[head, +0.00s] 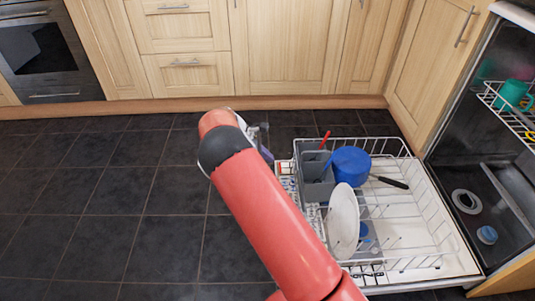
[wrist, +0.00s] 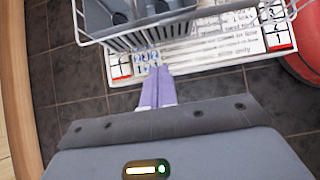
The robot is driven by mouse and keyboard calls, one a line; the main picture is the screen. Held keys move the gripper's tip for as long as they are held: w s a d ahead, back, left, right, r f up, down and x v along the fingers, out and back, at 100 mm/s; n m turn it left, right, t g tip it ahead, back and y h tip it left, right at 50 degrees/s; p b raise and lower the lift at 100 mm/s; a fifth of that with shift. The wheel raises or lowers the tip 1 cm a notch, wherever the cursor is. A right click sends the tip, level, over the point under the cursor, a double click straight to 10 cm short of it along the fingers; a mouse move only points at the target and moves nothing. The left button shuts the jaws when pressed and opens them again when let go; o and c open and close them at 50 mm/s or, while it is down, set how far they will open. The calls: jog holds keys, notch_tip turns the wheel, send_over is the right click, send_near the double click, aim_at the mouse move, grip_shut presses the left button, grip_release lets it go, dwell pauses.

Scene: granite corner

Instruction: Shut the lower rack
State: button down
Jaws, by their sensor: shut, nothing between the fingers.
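The lower rack (head: 432,208) is a white wire basket pulled out over the open dishwasher door (head: 462,265). It holds a grey cutlery basket (head: 316,172), a blue pan (head: 350,165) and a white plate (head: 343,222). My gripper (wrist: 157,76) shows purple fingers shut together with nothing between them. In the wrist view its tips overlap the printed edge of the door, just outside the rack's wire front (wrist: 130,33). I cannot tell whether they touch. In the head view my red arm hides most of the gripper, left of the rack.
The dishwasher's dark interior (head: 490,190) opens at the right, with an upper rack (head: 510,112) holding a green mug (head: 514,93). Wooden cabinets (head: 290,45) and an oven (head: 42,52) line the back. The dark tiled floor (head: 110,195) at left is clear.

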jog(key=d+f, duration=0.5)
jog(key=d, duration=0.3)
jog(key=shift+s+f, duration=0.25)
jog(key=shift+f, duration=0.05)
